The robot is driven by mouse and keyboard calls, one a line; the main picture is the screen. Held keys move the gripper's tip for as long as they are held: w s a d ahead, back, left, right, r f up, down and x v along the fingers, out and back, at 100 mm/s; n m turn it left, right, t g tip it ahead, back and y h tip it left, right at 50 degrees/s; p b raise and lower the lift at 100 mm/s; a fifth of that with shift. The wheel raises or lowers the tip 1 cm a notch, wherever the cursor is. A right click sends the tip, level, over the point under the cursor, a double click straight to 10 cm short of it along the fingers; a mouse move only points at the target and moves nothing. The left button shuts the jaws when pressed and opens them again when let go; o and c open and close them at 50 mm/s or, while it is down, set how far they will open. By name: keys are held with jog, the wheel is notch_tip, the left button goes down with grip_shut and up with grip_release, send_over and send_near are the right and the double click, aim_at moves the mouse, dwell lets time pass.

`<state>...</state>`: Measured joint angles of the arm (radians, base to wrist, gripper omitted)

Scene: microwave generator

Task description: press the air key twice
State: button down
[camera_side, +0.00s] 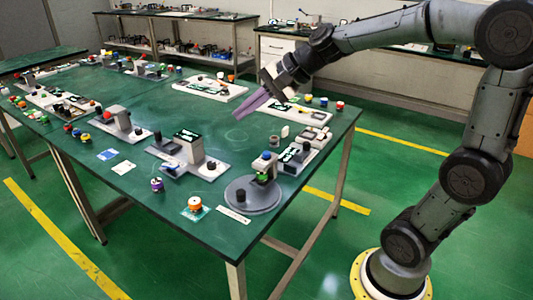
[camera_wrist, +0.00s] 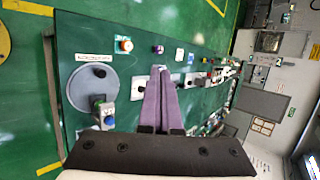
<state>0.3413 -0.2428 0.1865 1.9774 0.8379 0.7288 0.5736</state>
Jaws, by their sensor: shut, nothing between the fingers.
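My gripper (camera_side: 242,114) has long purple fingers and is shut and empty. It hangs over the green table (camera_side: 158,100), pointing down and to the left. In the wrist view its closed fingers (camera_wrist: 160,70) cover part of the table. I cannot tell which key is the air key; no label is readable. Several small coloured buttons stand on the table, such as an orange and white one (camera_side: 195,204) and a purple one (camera_side: 157,185) near the front edge. My gripper appears apart from all of them.
A grey round disc (camera_side: 252,204) with a green and blue-topped device (camera_side: 265,168) stands at the front corner. A white-based unit with a dark display (camera_side: 187,136) is left of it. White modules (camera_side: 296,116) line the right edge. The table middle is clear.

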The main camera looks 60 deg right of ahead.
jog(key=w+d+f+m+h, duration=0.1)
jog(key=w+d+f+m, duration=0.4)
jog(key=d, duration=0.5)
jog(key=m, duration=0.4)
send_over(266, 155)
jog(key=d, duration=0.2)
notch_tip(266, 155, down, 6)
jog(key=shift+s+a+f+h, duration=0.1)
jog(key=shift+s+f+h, duration=0.15)
jog(key=shift+h, duration=0.15)
jog(key=shift+n, duration=0.3)
jog(key=shift+f, duration=4.35)
jog(key=shift+f, duration=0.4)
